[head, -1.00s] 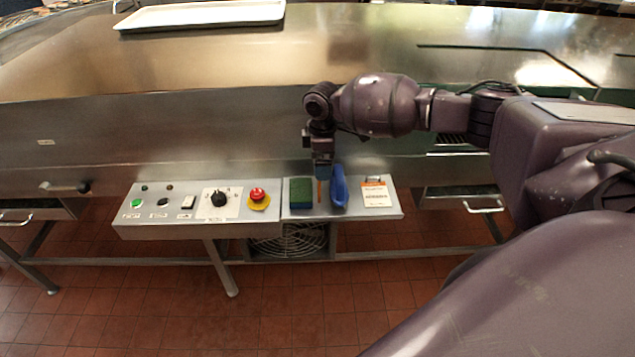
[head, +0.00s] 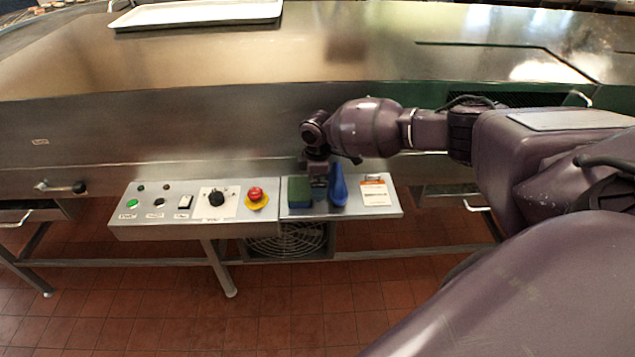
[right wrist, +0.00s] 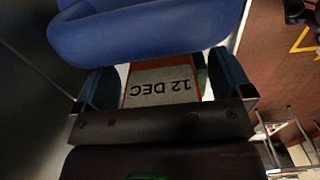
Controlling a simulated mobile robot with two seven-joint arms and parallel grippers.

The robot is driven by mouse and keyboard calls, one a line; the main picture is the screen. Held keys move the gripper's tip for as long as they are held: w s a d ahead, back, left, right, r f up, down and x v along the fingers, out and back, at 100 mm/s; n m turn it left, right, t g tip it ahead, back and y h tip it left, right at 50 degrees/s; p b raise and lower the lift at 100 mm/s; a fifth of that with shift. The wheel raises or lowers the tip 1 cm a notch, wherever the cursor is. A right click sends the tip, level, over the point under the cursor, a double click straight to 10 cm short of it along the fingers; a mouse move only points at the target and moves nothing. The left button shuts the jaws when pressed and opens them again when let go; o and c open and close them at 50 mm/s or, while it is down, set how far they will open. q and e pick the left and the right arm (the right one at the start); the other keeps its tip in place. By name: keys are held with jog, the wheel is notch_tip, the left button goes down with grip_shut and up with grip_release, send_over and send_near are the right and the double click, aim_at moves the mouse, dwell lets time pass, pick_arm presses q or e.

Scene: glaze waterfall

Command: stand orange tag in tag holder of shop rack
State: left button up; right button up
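The orange tag (right wrist: 162,84) carries a white label reading "12 DEC", upside down in the right wrist view. It lies between the two fingers of my right gripper (right wrist: 163,86), with narrow light gaps beside it, so the fingers look open around it. My left gripper is not in view. No shop rack or tag holder can be made out.
The blue object (right wrist: 150,30) is close beyond my fingers in the wrist view. A white-orange card (head: 373,192) lies right of it. A red emergency button (head: 255,195) and other controls are on the panel's left. The steel machine wall rises behind.

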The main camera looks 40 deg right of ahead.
jog(key=c, duration=1)
